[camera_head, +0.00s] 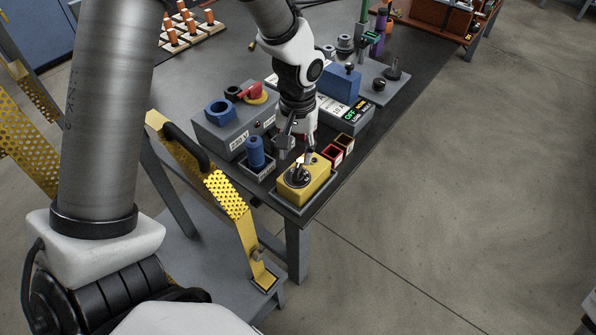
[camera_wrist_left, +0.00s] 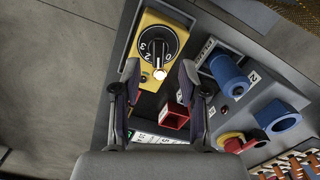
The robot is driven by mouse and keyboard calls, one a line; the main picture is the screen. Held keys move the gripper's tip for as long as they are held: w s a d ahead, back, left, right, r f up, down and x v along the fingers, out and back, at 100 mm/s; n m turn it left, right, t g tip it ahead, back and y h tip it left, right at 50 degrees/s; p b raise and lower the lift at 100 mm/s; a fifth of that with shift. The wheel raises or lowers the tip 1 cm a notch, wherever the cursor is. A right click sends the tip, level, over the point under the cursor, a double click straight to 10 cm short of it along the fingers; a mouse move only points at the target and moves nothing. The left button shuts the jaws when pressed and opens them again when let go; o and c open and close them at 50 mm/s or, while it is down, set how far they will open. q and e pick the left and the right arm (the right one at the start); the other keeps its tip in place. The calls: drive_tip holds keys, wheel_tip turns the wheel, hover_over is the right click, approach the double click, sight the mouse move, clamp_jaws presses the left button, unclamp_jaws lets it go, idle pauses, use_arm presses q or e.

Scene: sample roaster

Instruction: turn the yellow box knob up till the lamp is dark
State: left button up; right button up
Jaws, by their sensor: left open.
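The yellow box (camera_head: 318,184) sits in a grey tray at the near corner of the dark bench. Its black round knob (camera_head: 297,175) is on top; it also shows in the left wrist view (camera_wrist_left: 158,45), on a dial where I read 0, 2 and 3. The knob's exact setting is unclear. The lamp (camera_wrist_left: 160,74) beside the dial glows bright. My left gripper (camera_head: 297,150) is open and empty, pointing down over the box's lamp end. In the left wrist view its two fingers (camera_wrist_left: 160,80) stand apart on either side of the lamp, clear of the knob.
A blue cylinder (camera_head: 256,152) stands in a grey holder. Behind is a grey box with a blue ring (camera_head: 219,110) and red switch. Open floor lies right of the bench.

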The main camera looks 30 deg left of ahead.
sight(297, 168)
use_arm(q)
drive_tip(key=shift+w+a+r+t, duration=0.1)
drive_tip(key=shift+w+r+t, duration=0.2)
drive_tip(key=shift+w, duration=0.1)
wheel_tip(297, 168, down, 7)
drive_tip(key=shift+f+b, duration=0.15)
drive_tip(key=shift+b, duration=0.3)
clamp_jaws()
